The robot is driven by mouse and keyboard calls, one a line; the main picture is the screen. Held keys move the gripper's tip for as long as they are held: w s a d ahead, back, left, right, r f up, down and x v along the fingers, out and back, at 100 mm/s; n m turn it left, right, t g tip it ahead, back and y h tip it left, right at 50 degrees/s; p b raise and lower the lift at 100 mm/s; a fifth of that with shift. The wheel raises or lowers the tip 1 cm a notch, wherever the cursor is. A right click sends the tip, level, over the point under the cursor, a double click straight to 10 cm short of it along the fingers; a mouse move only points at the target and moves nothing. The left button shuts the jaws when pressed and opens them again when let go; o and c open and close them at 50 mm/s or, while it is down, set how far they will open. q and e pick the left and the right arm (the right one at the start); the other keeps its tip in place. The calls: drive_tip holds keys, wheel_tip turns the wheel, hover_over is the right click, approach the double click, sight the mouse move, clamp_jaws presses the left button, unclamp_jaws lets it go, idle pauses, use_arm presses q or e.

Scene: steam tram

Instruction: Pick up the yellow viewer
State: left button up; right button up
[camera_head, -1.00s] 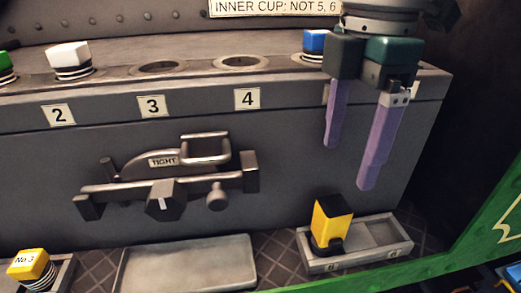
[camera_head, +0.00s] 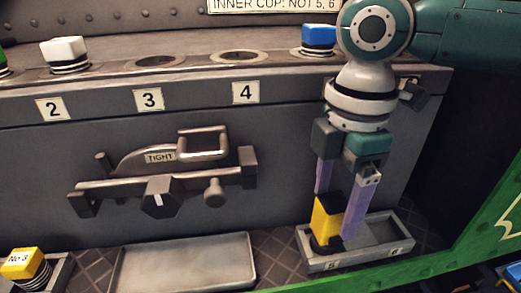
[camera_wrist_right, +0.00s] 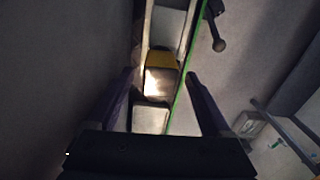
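The yellow viewer (camera_head: 325,222), a yellow block with black parts, stands in the left part of a small two-part tray (camera_head: 318,265) at the lower right. My right gripper (camera_head: 337,212) points down at it, open, with its purple fingers apart. One finger is beside the viewer's right side; the other goes down behind it, its tip hidden. In the right wrist view the viewer (camera_wrist_right: 160,59) shows between the spread fingers, farther off; contact cannot be told. My left gripper is not in view.
A green rail (camera_head: 455,255) runs close in front of the tray. A grey wall with a handled latch (camera_head: 165,180) stands behind. A yellow "No 3" piece (camera_head: 22,262) and an empty tray (camera_head: 185,265) lie to the left. A blue-topped piece (camera_head: 319,38) sits on the ledge above.

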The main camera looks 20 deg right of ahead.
clamp_jaws()
idle(0.5)
idle(0.7)
